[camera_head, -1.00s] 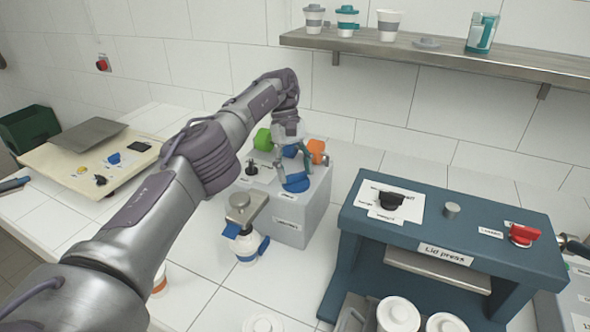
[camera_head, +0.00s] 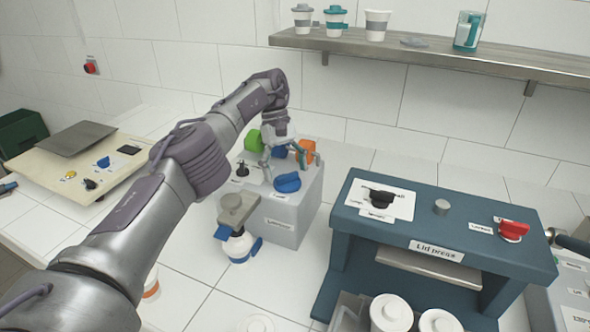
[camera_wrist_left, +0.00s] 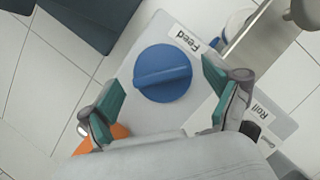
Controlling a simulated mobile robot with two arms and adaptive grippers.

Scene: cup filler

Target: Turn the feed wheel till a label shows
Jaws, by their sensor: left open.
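The feed wheel (camera_head: 287,182) is a round blue knob with a raised grip bar, on top of the grey box (camera_head: 292,220). In the left wrist view it (camera_wrist_left: 162,73) sits beside a tag reading "Feed". My left gripper (camera_head: 288,170) is over the box top, open and empty. In the wrist view its teal-padded fingers (camera_wrist_left: 163,85) stand on either side of the wheel, with a visible gap on both sides. I see no paper label coming out of the box; parts of its top are behind the gripper. My right gripper is not in view.
The box also carries a green part (camera_head: 253,140), an orange part (camera_head: 306,150) and a black knob (camera_head: 242,169). The blue lid press (camera_head: 440,225) is at the right. A shelf (camera_head: 400,55) hangs behind.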

